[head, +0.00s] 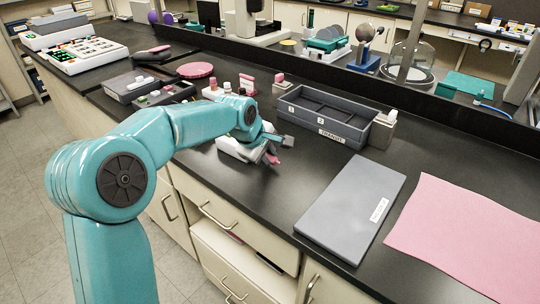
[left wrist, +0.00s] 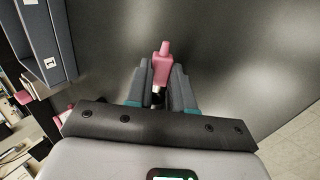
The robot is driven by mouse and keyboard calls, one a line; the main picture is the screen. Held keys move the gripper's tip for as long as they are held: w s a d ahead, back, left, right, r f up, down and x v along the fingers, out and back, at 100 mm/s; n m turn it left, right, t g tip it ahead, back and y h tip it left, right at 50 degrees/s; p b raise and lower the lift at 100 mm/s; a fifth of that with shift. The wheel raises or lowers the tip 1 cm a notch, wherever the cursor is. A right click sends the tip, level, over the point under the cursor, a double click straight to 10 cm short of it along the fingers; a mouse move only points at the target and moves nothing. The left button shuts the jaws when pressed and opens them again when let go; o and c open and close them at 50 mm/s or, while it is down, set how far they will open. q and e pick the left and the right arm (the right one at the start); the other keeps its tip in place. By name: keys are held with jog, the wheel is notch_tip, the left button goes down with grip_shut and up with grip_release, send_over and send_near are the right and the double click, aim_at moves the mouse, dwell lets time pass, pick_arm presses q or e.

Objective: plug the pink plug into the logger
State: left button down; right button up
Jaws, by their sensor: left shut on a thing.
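The pink plug (left wrist: 162,66) is between the two dark fingers of my left gripper (left wrist: 160,88) in the left wrist view. Its narrower tip points away from the palm. In the head view my left gripper (head: 276,150) is low over the black bench, left of the grey flat slab. A bit of the pink plug (head: 273,160) shows there at its fingers. I cannot tell from these frames which thing is the logger. My right gripper is not in view.
A grey divided tray (head: 290,107) with a label stands behind the gripper. A labelled grey slab (head: 345,235) and a pink sheet (head: 470,240) lie to the right. Small pink-topped items (head: 247,84) stand behind the arm. The bench between gripper and slab is clear.

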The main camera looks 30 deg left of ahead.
pick_arm(q)
jog(key=shift+a, duration=0.2)
dwell(0.7)
jog(key=shift+a, duration=0.5)
jog(key=shift+a, duration=0.15)
jog(key=shift+a+p, duration=0.35)
jog(key=shift+p, duration=0.05)
jog(key=c, duration=0.9)
grip_release()
jog(key=shift+c, duration=0.5)
